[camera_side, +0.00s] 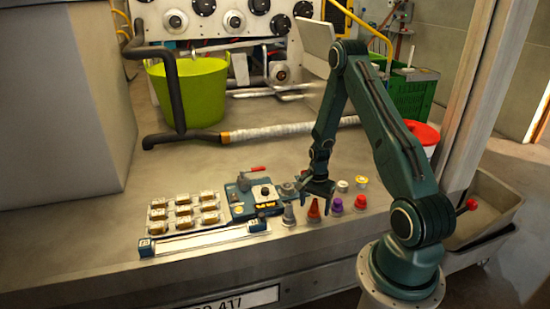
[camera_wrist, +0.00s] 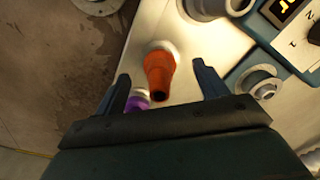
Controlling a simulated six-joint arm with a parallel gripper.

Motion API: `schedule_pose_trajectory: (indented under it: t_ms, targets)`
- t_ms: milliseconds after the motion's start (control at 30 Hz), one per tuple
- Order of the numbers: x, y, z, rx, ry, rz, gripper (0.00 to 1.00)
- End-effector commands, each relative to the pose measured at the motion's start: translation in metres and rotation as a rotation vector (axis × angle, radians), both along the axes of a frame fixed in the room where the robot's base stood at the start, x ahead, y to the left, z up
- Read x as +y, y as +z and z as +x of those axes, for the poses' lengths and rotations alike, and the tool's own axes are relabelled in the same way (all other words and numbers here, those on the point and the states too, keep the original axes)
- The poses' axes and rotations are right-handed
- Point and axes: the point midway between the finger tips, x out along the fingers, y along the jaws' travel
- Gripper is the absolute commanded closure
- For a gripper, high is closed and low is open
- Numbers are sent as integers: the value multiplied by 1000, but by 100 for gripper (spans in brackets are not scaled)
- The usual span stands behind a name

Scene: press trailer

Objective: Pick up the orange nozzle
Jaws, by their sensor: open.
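The orange nozzle (camera_wrist: 158,75) stands on a pale strip in the wrist view, with a whitish ring around its far end. It lies between and just beyond the two fingertips of my gripper (camera_wrist: 164,82). The fingers are spread apart and do not touch it. In the side view the orange nozzle (camera_side: 314,210) shows as a small cone right under my gripper (camera_side: 318,190). A purple nozzle (camera_wrist: 137,103) is partly hidden behind the left finger; it also shows in the side view (camera_side: 337,206), just right of the orange one.
A grey nozzle (camera_side: 289,215) stands left of the orange one. A red nozzle (camera_side: 361,202), a white piece (camera_side: 342,186) and a yellow-topped piece (camera_side: 361,181) stand to the right. A blue device (camera_side: 252,200) and a tray of several small pieces (camera_side: 184,212) are further left.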

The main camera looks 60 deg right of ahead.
Motion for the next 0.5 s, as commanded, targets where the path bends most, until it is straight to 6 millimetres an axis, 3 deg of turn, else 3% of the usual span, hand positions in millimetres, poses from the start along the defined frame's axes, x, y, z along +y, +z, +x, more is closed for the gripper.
schedule_pose_trajectory:
  t_ms: [200,500]
  targets:
    - [1,-21,0,1,0,1,27]
    - [0,-26,0,0,0,0,27]
